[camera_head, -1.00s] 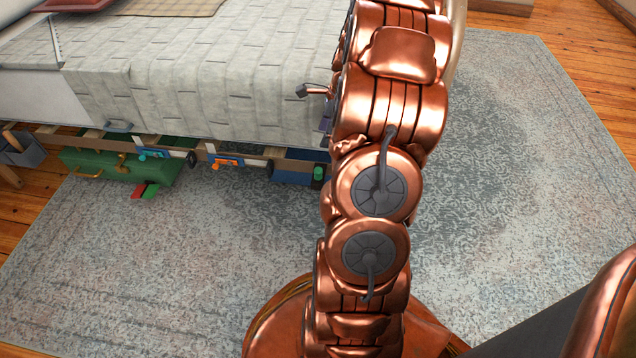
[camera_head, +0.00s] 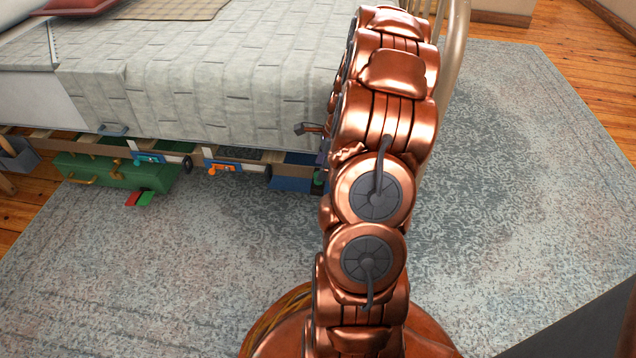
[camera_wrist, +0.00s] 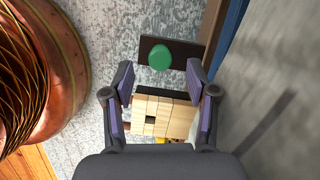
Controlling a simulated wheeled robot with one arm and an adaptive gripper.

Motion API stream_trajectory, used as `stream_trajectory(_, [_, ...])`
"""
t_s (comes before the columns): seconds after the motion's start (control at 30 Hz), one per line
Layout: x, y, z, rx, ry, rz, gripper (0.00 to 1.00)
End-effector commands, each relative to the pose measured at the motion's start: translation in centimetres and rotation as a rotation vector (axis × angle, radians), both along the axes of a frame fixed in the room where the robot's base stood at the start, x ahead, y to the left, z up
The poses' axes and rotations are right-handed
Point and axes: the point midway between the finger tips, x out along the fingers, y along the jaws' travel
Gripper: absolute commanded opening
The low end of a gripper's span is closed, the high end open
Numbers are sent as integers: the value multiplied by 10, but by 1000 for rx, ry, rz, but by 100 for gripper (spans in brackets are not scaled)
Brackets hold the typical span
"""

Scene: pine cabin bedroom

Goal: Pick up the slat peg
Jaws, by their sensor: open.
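A green round-topped piece (camera_wrist: 160,57), which looks like the slat peg, stands on a dark brown strip (camera_wrist: 186,48) in the wrist view. My gripper (camera_wrist: 160,78) is open, with its purple-padded fingers to the left and right. The green piece appears just past the fingertips, roughly centred between them, and nothing is held.
A stack of pale wooden blocks (camera_wrist: 166,116) appears below, between the fingers. In the head view, the bed (camera_head: 200,80) has a slatted rail (camera_head: 240,166) beneath it, with a green case (camera_head: 115,172) and a blue box (camera_head: 290,183).

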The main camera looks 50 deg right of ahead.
Motion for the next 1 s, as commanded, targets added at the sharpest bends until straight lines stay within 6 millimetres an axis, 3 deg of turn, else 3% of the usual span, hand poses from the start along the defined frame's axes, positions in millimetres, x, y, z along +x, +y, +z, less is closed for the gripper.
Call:
stream_trajectory(0.23, [6,7,-36,4,3,1,58])
stream_trajectory(0.53, [7,8,-39,1,1,1,58])
stream_trajectory(1.0, [7,8,-39,1,1,1,9])
